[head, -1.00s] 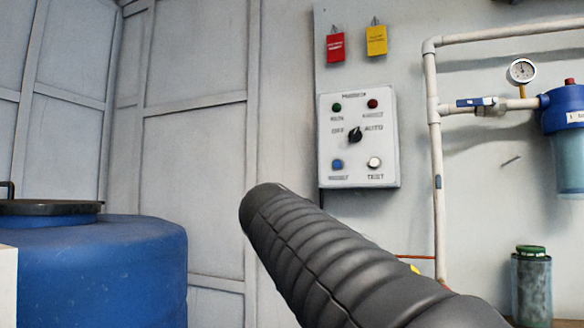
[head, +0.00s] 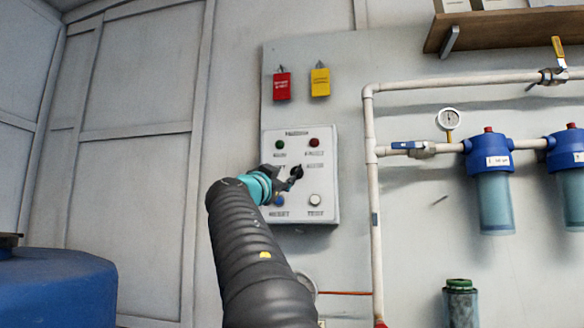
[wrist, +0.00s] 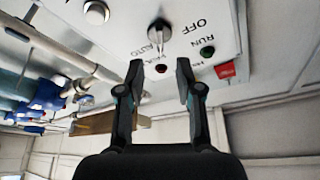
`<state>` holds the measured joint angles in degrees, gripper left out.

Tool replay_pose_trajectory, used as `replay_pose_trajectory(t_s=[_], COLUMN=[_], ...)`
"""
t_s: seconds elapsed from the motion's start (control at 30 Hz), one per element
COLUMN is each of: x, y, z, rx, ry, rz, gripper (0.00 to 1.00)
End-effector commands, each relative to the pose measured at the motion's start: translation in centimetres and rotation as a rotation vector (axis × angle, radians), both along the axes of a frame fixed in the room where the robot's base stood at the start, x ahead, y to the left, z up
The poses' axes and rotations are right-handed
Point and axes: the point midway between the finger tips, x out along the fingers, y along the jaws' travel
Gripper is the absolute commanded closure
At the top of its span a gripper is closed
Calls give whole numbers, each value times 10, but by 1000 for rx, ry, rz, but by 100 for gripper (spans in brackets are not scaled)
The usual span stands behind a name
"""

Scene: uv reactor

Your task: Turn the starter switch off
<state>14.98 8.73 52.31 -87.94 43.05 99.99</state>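The starter switch is a black knob (head: 297,171) in the middle of a white control box (head: 326,200) on the wall. In the wrist view the knob (wrist: 159,32) has a pale pointer line lying toward the AUTO side, away from the OFF label (wrist: 194,26). My gripper (head: 290,181) is in front of the box, its tips close to the knob in the head view. In the wrist view my gripper (wrist: 160,70) is open and empty, its two fingers apart below the knob. The knob shows clear of both fingers there. In the head view the gripper hides the OFF label.
The box also has a green lamp (head: 280,145), a red lamp (head: 314,143), a blue button (head: 279,200) and a white button (head: 315,199). Red (head: 282,86) and yellow (head: 320,82) tags hang above. A white pipe (head: 376,220) runs to the right. A blue barrel (head: 60,290) stands at left.

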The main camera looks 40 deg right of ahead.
Motion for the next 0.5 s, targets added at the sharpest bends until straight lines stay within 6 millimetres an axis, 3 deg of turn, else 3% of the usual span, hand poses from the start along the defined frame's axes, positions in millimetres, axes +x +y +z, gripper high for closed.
replay_pose_trajectory(t_s=[0.2,0.5], x=[18,33], y=[-34,-58], z=[18,25], rx=[1,2], ry=[2,0], rz=[-3,1], gripper=[65,65])
